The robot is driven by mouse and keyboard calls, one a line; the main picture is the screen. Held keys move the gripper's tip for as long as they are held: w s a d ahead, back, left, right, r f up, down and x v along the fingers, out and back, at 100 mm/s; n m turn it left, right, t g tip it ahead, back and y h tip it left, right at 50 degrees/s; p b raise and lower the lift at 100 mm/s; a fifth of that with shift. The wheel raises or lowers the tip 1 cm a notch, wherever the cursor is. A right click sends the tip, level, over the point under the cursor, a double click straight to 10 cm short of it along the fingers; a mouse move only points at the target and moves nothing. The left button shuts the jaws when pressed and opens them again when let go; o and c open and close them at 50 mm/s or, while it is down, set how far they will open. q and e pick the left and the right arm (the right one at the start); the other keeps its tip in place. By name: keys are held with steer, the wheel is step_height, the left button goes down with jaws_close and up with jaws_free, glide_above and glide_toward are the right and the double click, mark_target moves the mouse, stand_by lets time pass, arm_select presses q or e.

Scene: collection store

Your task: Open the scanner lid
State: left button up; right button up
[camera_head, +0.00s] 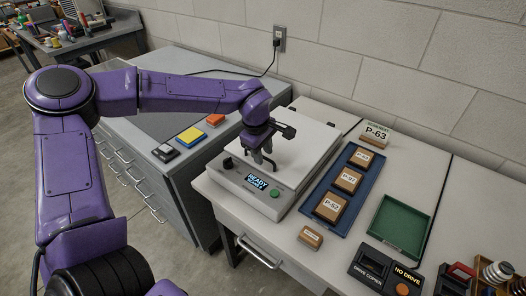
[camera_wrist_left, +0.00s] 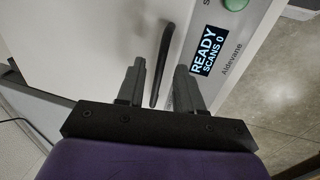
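The white scanner (camera_head: 236,181) stands on the light bench with its display reading READY and a green button at its front. Its flat white lid (camera_head: 309,139) looks shut. A thin dark handle (camera_wrist_left: 163,66) shows on the lid in the left wrist view. My left gripper (camera_head: 264,163) is over the lid's front edge at the handle. In the wrist view its two fingers (camera_wrist_left: 160,85) are apart, one on each side of the handle, with a gap visible on both sides. My right gripper is in neither view.
A blue tray (camera_head: 318,220) with labelled brown boxes lies right of the scanner, with a green tray (camera_head: 400,222) beyond it. A small box (camera_head: 310,237) sits in front. A drive copier (camera_head: 371,268) stands at lower right. A wall lies behind.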

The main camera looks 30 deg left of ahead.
arm_select(q)
jaws_close()
stand_by(1.4)
